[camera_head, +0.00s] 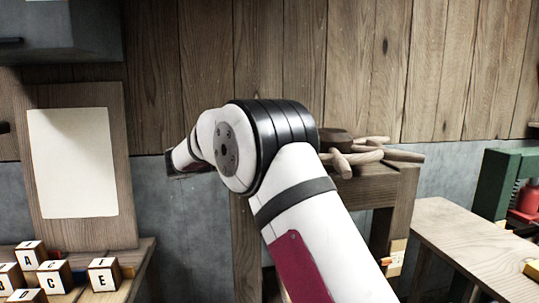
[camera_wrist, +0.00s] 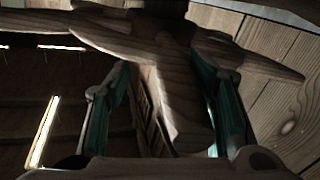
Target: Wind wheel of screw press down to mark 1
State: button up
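The wooden screw press (camera_head: 375,185) stands behind my arm, with its dark frame partly covered by it. Its wheel (camera_head: 372,152) has several rounded wooden spokes on top; part of it is hidden by my arm. In the wrist view, the wheel's spokes (camera_wrist: 265,62) spread left and right, and one thick spoke (camera_wrist: 175,88) points toward the camera. My gripper (camera_wrist: 170,85) has its green-lined fingers on either side of this spoke. A gap shows at the left finger; the right finger is close to the spoke, contact unclear. In the head view my gripper is hidden. No mark 1 can be made out.
Lettered cubes (camera_head: 54,276) sit on a wooden shelf at lower left, below a board with blank paper (camera_head: 73,162). A wooden bench (camera_head: 470,235) and a green frame (camera_head: 494,184) with a red object (camera_head: 528,198) stand right. A plank wall is behind.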

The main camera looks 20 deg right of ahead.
jog(key=shift+r, duration=0.9)
jog(key=s+a+f, duration=0.1)
jog(key=a, duration=1.1)
jog(key=shift+f, duration=0.3)
jog(key=shift+s, duration=0.1)
